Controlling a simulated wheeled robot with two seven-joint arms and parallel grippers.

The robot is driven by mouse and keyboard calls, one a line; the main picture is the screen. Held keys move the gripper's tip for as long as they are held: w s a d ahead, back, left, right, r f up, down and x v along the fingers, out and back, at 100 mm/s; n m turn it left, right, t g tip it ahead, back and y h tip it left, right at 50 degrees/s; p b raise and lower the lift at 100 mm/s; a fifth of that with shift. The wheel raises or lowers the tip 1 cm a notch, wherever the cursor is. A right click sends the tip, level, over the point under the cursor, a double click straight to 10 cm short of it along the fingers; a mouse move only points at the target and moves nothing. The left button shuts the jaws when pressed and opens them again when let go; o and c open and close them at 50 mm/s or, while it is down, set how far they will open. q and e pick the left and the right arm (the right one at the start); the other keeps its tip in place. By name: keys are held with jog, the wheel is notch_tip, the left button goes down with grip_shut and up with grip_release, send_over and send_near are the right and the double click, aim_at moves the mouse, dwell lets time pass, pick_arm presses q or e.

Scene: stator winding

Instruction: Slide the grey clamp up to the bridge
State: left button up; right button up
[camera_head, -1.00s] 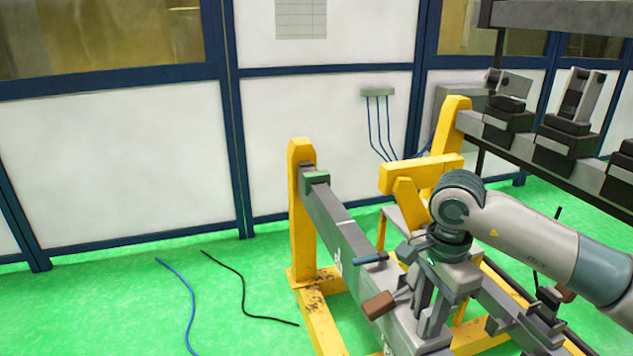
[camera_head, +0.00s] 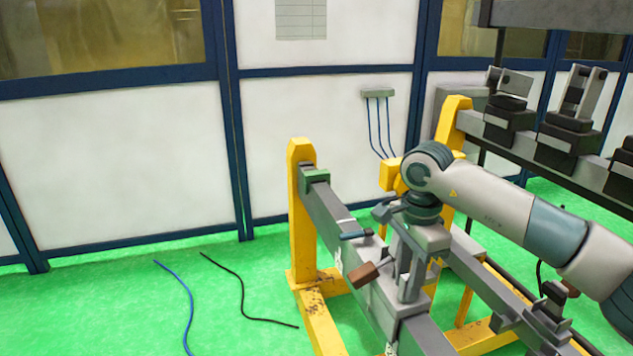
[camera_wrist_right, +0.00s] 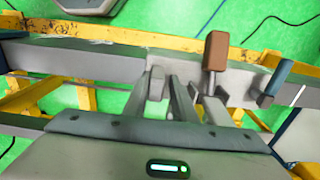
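The grey clamp, with a brown handle (camera_head: 363,275) on one arm, sits on the long grey rail (camera_head: 325,211). A blue-grey handle (camera_head: 356,235) lies just ahead of it, close to a pale stripe across the rail. The brown handle also shows in the right wrist view (camera_wrist_right: 216,49). My right gripper (camera_head: 405,285) points down at the clamp. In the wrist view its fingers (camera_wrist_right: 168,95) stand slightly apart beside the clamp's grey parts; whether they grip it is unclear. I cannot tell which part is the bridge. My left gripper is not in view.
A green block (camera_head: 315,177) sits at the rail's far end against a yellow post (camera_head: 301,220). A yellow crosspiece (camera_head: 390,173) is partly behind my right arm. Black fixtures stand on another beam (camera_head: 530,150) at right. Green floor with loose cables lies left.

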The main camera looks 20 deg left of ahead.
aim_at(388, 260)
jog(key=shift+w+a, duration=0.8)
jog(key=shift+w, duration=0.2)
jog(key=shift+w+a, duration=0.75)
jog(key=shift+w, duration=0.2)
jog(key=shift+w+a, duration=0.85)
jog(key=shift+w, duration=0.3)
